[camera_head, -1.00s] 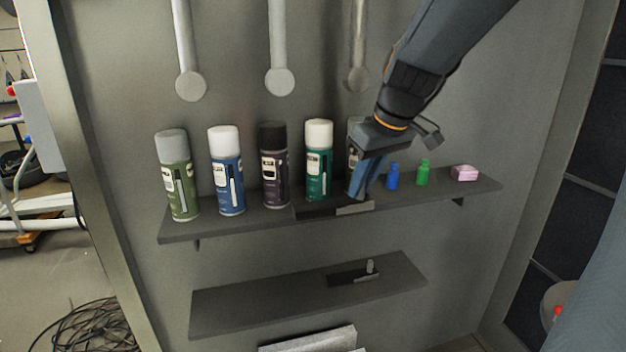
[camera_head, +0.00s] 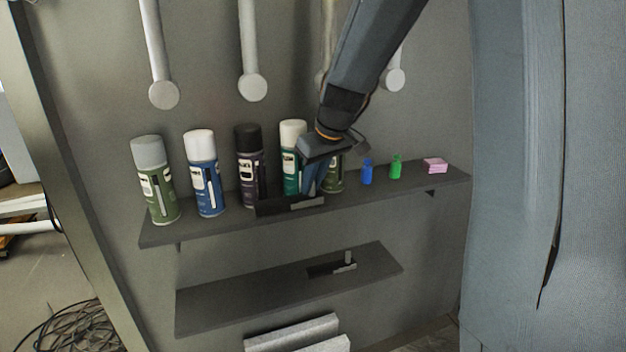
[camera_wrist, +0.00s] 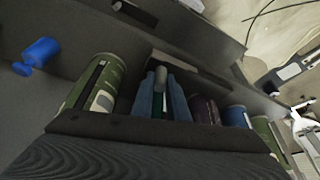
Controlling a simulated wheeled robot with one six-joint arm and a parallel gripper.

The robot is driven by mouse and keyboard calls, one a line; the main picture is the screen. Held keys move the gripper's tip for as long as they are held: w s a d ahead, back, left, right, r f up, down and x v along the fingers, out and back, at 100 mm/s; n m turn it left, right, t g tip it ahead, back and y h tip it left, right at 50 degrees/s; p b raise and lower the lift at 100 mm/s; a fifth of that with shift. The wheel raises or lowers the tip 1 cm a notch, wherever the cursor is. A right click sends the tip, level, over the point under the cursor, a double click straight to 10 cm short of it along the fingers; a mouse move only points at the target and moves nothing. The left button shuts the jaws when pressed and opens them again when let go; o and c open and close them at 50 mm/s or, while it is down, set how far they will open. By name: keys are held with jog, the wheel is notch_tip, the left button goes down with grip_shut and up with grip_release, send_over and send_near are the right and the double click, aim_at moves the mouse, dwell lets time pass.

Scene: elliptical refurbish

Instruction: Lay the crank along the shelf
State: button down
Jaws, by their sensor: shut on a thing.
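The crank (camera_head: 280,208) is a dark bar with a lighter grey strip, seen at the front edge of the upper shelf (camera_head: 225,225). It lies lengthwise along that edge; I cannot tell whether it touches the shelf. My gripper (camera_head: 313,190) points down at its right part, in front of the spray cans, with its blue fingers shut on it. In the wrist view, the fingers (camera_wrist: 160,105) close around a grey peg (camera_wrist: 160,76), which appears to be part of the crank. The fingers hide part of it.
Several spray cans (camera_head: 204,172) stand along the upper shelf. A blue bottle (camera_head: 367,172), a green bottle (camera_head: 396,167) and a pink block (camera_head: 435,165) stand to the right. The lower shelf (camera_head: 235,297) carries a small dark piece with an upright peg (camera_head: 348,258); its left part is bare.

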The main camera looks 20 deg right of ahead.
jog(key=c, duration=2.2)
grip_release()
jog(key=shift+f, duration=0.2)
jog(key=o, duration=0.5)
jog(key=shift+r, duration=0.1)
